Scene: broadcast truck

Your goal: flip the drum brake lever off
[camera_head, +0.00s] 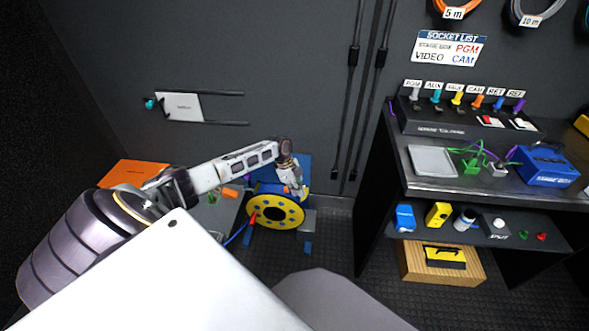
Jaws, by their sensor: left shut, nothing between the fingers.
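My left arm reaches in from the left, and my left gripper (297,189) is shut and empty, pointing down at the drum's upper right rim. I cannot tell whether it touches the drum. My right gripper is not in view.
A dark bench (440,180) on the right carries a socket panel, a grey tray, green cables and a blue box. Its lower shelf holds small items, with a wooden crate (412,263) below. An orange case (133,173) lies left. The floor between drum and bench is clear.

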